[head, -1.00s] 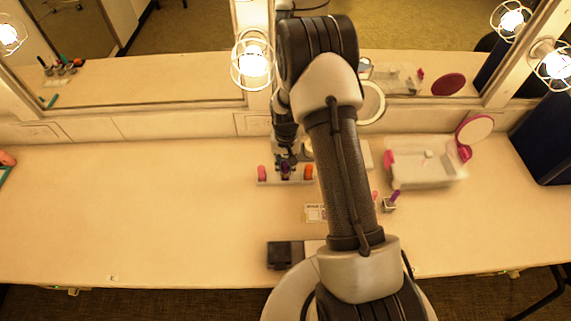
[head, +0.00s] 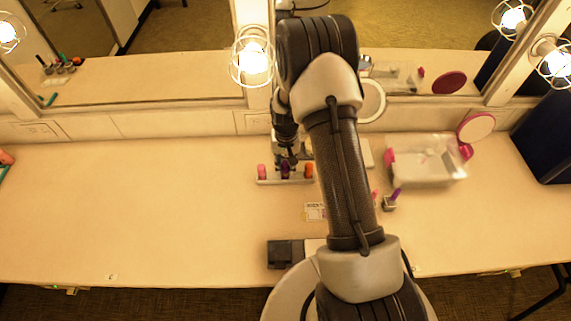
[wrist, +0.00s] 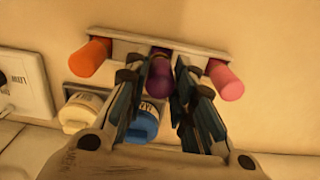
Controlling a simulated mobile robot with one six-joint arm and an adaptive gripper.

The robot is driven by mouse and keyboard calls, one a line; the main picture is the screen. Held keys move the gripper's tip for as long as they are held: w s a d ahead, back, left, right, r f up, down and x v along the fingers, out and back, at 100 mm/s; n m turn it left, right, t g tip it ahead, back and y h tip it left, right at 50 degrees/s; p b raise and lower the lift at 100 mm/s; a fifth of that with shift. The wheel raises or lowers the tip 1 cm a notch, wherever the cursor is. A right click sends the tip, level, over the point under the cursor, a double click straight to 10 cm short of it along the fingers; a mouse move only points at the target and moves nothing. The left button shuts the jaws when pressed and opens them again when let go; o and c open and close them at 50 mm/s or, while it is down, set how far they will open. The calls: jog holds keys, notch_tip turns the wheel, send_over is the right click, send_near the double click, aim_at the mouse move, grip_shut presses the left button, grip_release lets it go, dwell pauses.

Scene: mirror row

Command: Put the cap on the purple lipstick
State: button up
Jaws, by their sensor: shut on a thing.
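A purple cylinder (wrist: 159,78) stands between my fingers at the middle slot of a pale rack (wrist: 205,47). It also shows in the head view (head: 285,169). My gripper (wrist: 157,88) is shut on it, one finger on each side; it is also in the head view (head: 286,158), over the rack. An orange piece (wrist: 90,57) and a pink piece (wrist: 226,80) stand in the outer slots.
White-capped (wrist: 82,111) and blue-capped (wrist: 142,123) containers lie near the rack. A small holder with a purple piece (head: 396,194), a clear tray (head: 428,180) and a pink hand mirror (head: 475,128) are to the right. The counter's left (head: 130,210) is clear.

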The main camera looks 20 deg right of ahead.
jog(key=shift+f+b, duration=0.55)
dwell(1.2)
jog(key=o, duration=0.8)
jog(key=shift+f, duration=0.1)
jog(key=o, duration=0.5)
jog(key=shift+c, duration=0.2)
jog(key=shift+f, duration=0.1)
jog(key=shift+r+p, duration=2.25)
jog(key=shift+r, duration=1.55)
jog(key=shift+c, duration=0.3)
